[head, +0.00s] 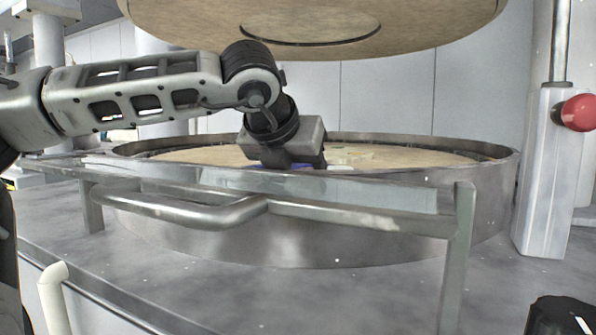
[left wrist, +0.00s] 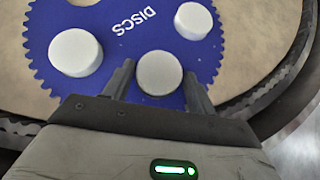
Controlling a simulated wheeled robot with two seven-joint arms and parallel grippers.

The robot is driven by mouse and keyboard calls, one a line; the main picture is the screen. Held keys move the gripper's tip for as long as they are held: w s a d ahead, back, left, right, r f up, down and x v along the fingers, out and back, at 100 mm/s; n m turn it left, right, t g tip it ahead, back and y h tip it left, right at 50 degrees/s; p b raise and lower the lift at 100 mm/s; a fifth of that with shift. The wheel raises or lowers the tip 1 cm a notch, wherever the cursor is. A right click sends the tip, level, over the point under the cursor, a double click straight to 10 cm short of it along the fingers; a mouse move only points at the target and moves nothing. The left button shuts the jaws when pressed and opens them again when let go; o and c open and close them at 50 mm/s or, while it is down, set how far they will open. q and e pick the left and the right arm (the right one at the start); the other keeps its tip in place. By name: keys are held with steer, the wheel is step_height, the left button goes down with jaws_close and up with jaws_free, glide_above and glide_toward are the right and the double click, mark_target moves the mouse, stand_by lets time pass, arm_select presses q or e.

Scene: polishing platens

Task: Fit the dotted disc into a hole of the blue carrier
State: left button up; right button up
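In the left wrist view, the blue carrier (left wrist: 120,40) is a toothed plate lettered "DISCS", lying on a tan platen. My left gripper (left wrist: 160,82) has its two fingers close on either side of a white disc (left wrist: 160,70), with no clear gap, near the carrier's edge. I see no dots on this disc's visible face. Whether it sits in a hole or above one is hidden. Two more white discs lie on the carrier, one at left (left wrist: 75,52) and one at upper right (left wrist: 193,20). In the head view, my left gripper's fingers are hidden behind the front rail.
A metal rail with a handle (head: 190,213) stands in front of the round steel basin (head: 420,225). A large upper platen (head: 420,25) hangs above. A grey post with a red knob (head: 579,112) stands at right. The tan surface right of my left wrist looks mostly clear.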

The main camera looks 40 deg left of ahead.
arm_select(q)
steer(key=shift+o, duration=0.5)
steer(key=shift+f, duration=0.25)
steer(key=shift+o, duration=0.2)
steer(key=p+v, duration=0.1)
steer(key=v, duration=1.5)
steer(key=shift+r, duration=0.15)
arm_select(e)
steer(key=shift+d+r, duration=0.1)
steer(key=shift+r, duration=0.7)
